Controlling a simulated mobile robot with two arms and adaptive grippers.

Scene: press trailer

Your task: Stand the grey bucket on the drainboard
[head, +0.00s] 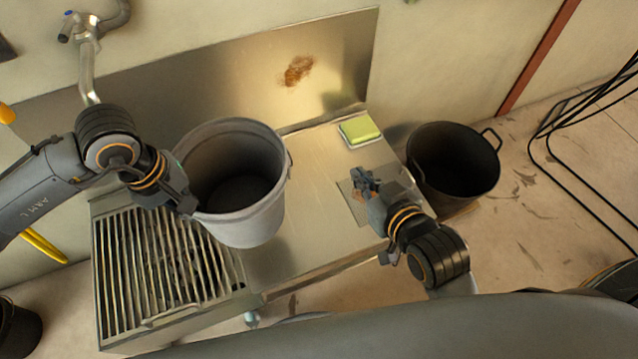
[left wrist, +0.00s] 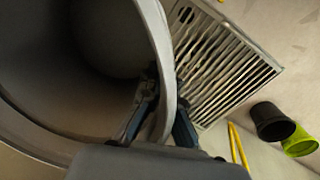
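The grey bucket (head: 262,217) is upright, a little tilted, and appears to be in the air over the steel sink unit. My left gripper (head: 186,196) is shut on its left rim. In the left wrist view the fingers (left wrist: 158,115) straddle the bucket wall (left wrist: 158,40). The unit has a slatted metal section (head: 125,270) on the left and a flat steel top (head: 315,235) on the right; the bucket covers part of both.
A yellow-green sponge (head: 360,129) lies at the back of the flat top. A black bucket (head: 455,165) stands right of the unit. A tap (head: 86,60) rises at the back left. Black cables (head: 545,150) hang at the right. The flat top's front middle is clear.

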